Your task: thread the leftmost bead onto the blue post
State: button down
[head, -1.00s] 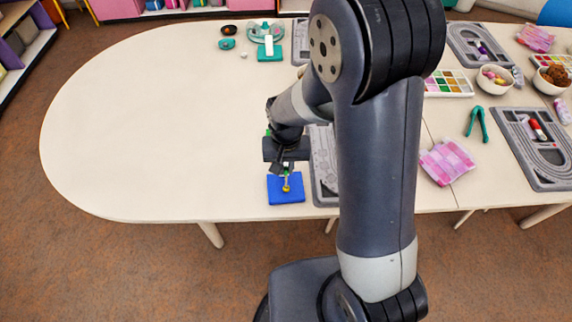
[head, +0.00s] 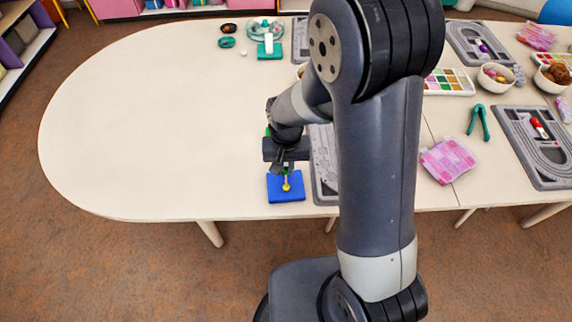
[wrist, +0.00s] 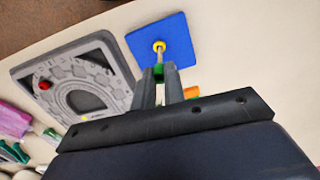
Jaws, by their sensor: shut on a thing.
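The blue board (head: 275,195) lies near the front edge of the table. A thin pale post (wrist: 159,56) stands on it, with a yellow piece (head: 286,187) low down around it or at its foot. My gripper (head: 285,169) is above the board, pointing down. In the wrist view, my gripper (wrist: 159,76) is shut on a small green bead (wrist: 158,71), close to the post's upper end. I cannot tell whether the bead is around the post or just above it. The fingers hide most of the bead.
A grey bead tray (wrist: 75,85) lies beside the board, partly hidden by my arm in the head view. An orange and green thing (wrist: 191,92) shows beside the fingers, partly hidden. The table's left side (head: 150,130) is clear.

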jog(key=shift+f+b, duration=0.85)
jog(key=shift+f, duration=0.2)
jog(key=c, duration=1.4)
grip_release()
notch_tip(320, 180, up, 11)
jog(key=shift+f, duration=0.1)
